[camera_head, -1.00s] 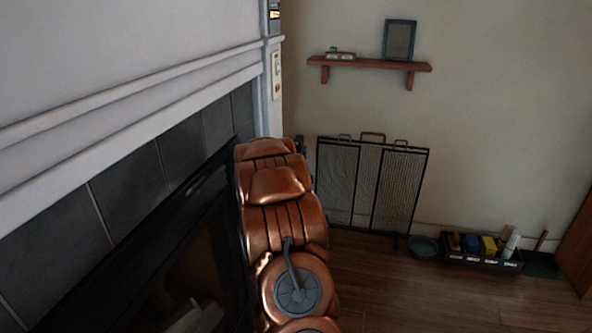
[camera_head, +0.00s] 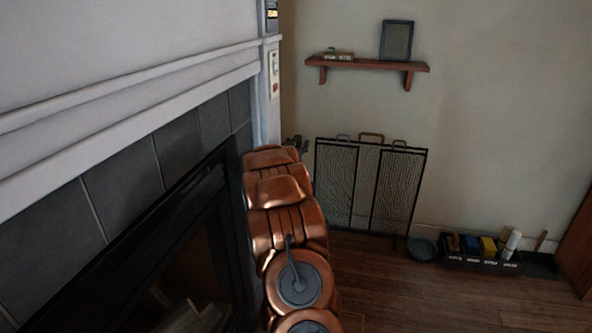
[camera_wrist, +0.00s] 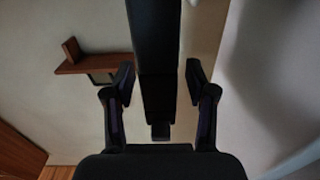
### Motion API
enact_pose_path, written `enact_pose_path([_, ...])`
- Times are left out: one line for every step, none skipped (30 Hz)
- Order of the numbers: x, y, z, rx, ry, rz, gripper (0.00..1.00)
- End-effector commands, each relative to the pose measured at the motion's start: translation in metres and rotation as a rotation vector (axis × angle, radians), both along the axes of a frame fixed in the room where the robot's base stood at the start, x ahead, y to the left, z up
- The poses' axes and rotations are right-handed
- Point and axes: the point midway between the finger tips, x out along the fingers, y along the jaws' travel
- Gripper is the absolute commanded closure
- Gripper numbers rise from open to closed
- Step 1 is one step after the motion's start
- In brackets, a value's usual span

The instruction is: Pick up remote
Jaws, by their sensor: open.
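No remote can be made out with certainty. A small pale upright panel (camera_head: 274,75) with coloured marks is on the white post beside the mantel in the head view; it is too small to tell what it is. My gripper (camera_head: 297,143) shows as a small dark tip beyond my copper arm, below that panel and left of the fire screen. In the wrist view my gripper (camera_wrist: 159,85) is open, its two dark fingers well apart. A long dark bar (camera_wrist: 154,45) comes down between them from the top; I cannot tell what it is or whether it touches them.
The mantel (camera_head: 130,85) and dark fireplace (camera_head: 190,235) fill the left, close to my arm. A fire screen (camera_head: 370,185) stands against the wall under a wooden shelf (camera_head: 366,65). A bowl (camera_head: 421,248) and a black crate (camera_head: 480,263) sit on the floor at right.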

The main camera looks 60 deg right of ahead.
Motion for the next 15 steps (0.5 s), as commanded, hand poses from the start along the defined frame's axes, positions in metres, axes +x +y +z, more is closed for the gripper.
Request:
enact_pose_path([0.0000, 0.0001, 0.0002, 0.000, 0.000, 0.000, 0.44])
enact_pose_path([0.0000, 0.0001, 0.0003, 0.000, 0.000, 0.000, 0.44])
enact_pose_path([-0.0001, 0.0002, 0.0002, 0.000, 0.000, 0.000, 0.47])
enact_pose_path([-0.0001, 0.0002, 0.0003, 0.000, 0.000, 0.000, 0.50])
enact_pose_path([-0.0001, 0.0002, 0.0002, 0.000, 0.000, 0.000, 0.53])
enact_pose_path([0.0000, 0.0002, 0.0004, -0.001, 0.000, 0.000, 0.57])
enact_pose_path([0.0000, 0.0003, 0.0003, 0.000, 0.000, 0.000, 0.60])
enact_pose_path([0.0000, 0.0003, 0.0003, 0.000, 0.000, 0.000, 0.64])
enact_pose_path([0.0000, 0.0003, 0.0003, -0.001, 0.000, 0.000, 0.68])
enact_pose_path([0.0001, 0.0004, 0.0003, -0.001, 0.000, 0.000, 0.71])
enact_pose_path([0.0000, 0.0003, 0.0002, 0.000, 0.000, 0.000, 0.74])
enact_pose_path([0.0001, 0.0004, 0.0002, 0.000, 0.000, 0.000, 0.78])
enact_pose_path([0.0001, 0.0004, 0.0002, 0.000, 0.000, 0.000, 0.81])
enact_pose_path([0.0001, 0.0004, 0.0002, 0.000, 0.000, 0.000, 0.84])
enact_pose_path([0.0001, 0.0004, 0.0002, 0.000, 0.000, 0.000, 0.89])
